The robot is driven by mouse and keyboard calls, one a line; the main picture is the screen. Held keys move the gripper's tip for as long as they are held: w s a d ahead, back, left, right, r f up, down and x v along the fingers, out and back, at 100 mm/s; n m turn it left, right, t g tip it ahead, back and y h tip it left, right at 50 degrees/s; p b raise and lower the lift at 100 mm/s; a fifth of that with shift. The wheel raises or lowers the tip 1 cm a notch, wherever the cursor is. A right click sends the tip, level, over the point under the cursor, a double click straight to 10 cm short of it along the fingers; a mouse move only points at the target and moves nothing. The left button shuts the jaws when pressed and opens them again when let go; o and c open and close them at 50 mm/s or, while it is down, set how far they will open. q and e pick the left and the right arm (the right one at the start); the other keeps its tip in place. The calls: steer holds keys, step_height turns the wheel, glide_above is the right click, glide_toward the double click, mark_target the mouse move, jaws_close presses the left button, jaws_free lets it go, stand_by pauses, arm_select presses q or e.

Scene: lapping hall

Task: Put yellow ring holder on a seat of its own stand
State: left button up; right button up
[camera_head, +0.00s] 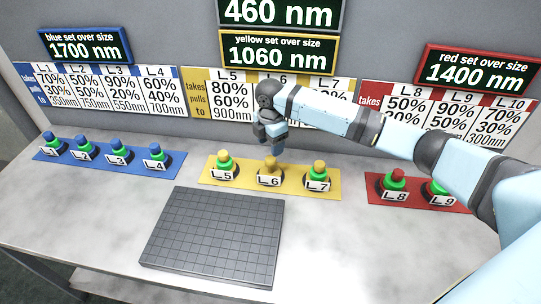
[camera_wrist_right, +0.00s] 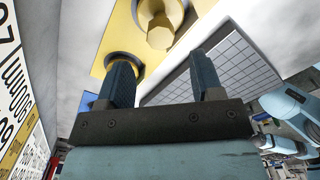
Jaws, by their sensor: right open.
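The yellow stand (camera_head: 212,184) lies across the middle of the bench. It carries the yellow-topped green holder L_5 (camera_head: 224,163), the yellow-topped L_6 (camera_head: 269,168) and the yellow-topped green L_7 (camera_head: 319,173). L_6 shows little or no green. My right gripper (camera_head: 275,149) hangs just above L_6, pointing down. In the right wrist view my right gripper (camera_wrist_right: 164,76) is open, with nothing between its fingers. A yellow hexagonal-topped part (camera_wrist_right: 160,36) is beyond the fingertips. The left finger partly hides a yellow round part with a dark rim (camera_wrist_right: 122,59). My left gripper is not in view.
A dark gridded plate (camera_head: 213,237) lies in front of the yellow stand. A blue stand (camera_head: 170,164) with several blue-topped holders is at left. A red stand (camera_head: 375,184) with red-topped holders is at right, partly hidden by my right arm. Signs line the wall behind.

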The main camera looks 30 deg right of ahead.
step_height(320, 180, up, 4)
steer(key=shift+f, duration=0.2)
stand_by(0.4)
